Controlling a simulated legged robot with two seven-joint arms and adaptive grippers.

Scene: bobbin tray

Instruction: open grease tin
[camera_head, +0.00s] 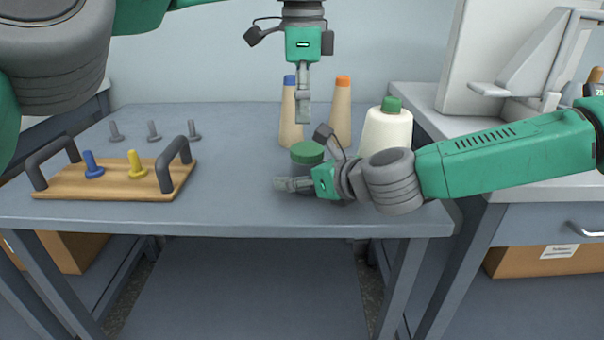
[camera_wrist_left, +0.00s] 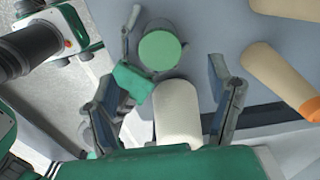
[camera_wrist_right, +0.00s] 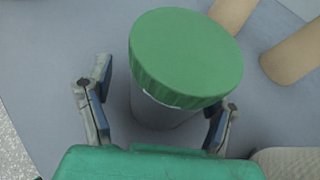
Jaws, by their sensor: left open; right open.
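The grease tin is a dark grey cylinder with a ridged green lid (camera_head: 306,153), upright on the table. The lid sits on the tin in the right wrist view (camera_wrist_right: 185,55), and shows from above in the left wrist view (camera_wrist_left: 160,50). My right gripper (camera_head: 292,184) is open, low at the near side of the tin. Its fingers (camera_wrist_right: 158,100) are spread on either side of the tin's body, below the lid; contact is unclear. My left gripper (camera_head: 303,112) is open and empty, pointing down above and behind the tin. The right gripper partly hides the tin's body in the head view.
A blue-tipped cone (camera_head: 290,118), an orange-tipped cone (camera_head: 341,112) and a white green-capped spool (camera_head: 386,134) stand behind and right of the tin. A wooden tray (camera_head: 110,187) with handles and coloured pegs lies at left; grey pegs stand behind it. The table's middle is clear.

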